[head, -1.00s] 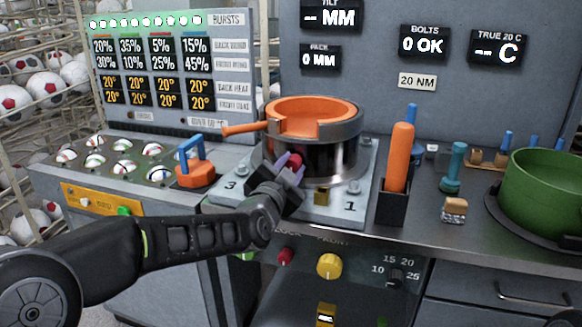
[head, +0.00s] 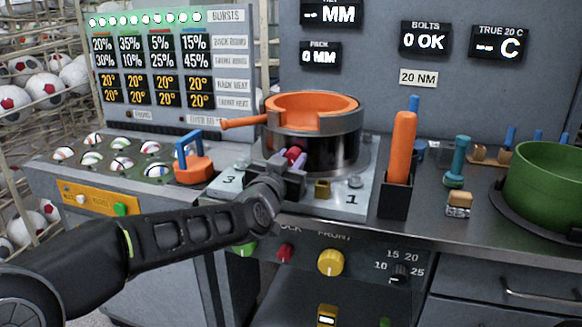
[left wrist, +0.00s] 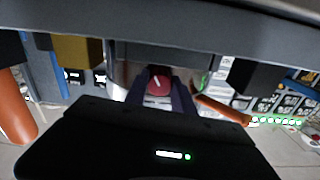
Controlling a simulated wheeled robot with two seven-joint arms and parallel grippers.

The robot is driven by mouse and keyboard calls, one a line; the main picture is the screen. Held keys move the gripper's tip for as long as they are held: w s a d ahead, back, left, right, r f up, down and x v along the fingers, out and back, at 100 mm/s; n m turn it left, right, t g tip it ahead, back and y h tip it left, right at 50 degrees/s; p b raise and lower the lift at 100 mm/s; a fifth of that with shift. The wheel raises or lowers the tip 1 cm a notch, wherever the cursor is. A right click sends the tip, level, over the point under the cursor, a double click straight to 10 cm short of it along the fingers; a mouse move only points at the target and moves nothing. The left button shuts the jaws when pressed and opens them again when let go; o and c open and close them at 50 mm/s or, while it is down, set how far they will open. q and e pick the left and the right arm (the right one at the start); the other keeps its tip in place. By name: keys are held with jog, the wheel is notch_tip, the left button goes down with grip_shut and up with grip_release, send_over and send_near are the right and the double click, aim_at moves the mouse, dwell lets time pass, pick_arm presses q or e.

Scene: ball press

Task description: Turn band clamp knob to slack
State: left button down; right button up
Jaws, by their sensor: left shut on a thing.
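The band clamp knob (head: 292,155) is small and red, on the front of the dark metal band (head: 340,150) around the press. My left gripper (head: 288,160) has its purple-grey fingers on either side of the knob and is shut on it. In the left wrist view the red knob (left wrist: 159,84) shows a pale pointer line, tilted slightly, and sits between the two fingers. An orange ring with a handle (head: 318,105) sits on top of the band. My right gripper is not in view.
The press stands on a grey plate with bolts (head: 355,182). An orange-handled tool (head: 401,148) stands in a black holder at right, and a blue-handled orange block (head: 194,168) at left. A green pot (head: 548,180) is far right. Yellow and red panel knobs sit below.

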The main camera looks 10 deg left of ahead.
pick_arm(q)
jog(key=n+b, duration=0.1)
jog(key=n, duration=0.1)
jog(key=n+b, duration=0.1)
jog(key=shift+f+n, duration=0.2)
jog(key=shift+n, duration=0.2)
jog(key=n+b, duration=0.1)
jog(key=n, duration=0.2)
jog(key=shift+n+b, duration=0.3)
jog(key=shift+b, duration=0.05)
jog(key=shift+r+n+b, duration=0.1)
jog(key=shift+n+b, duration=0.7)
jog(key=shift+n, duration=1.2)
jog(key=c, duration=1.1)
grip_release()
jog(key=shift+o, duration=0.2)
jog(key=shift+r, duration=0.1)
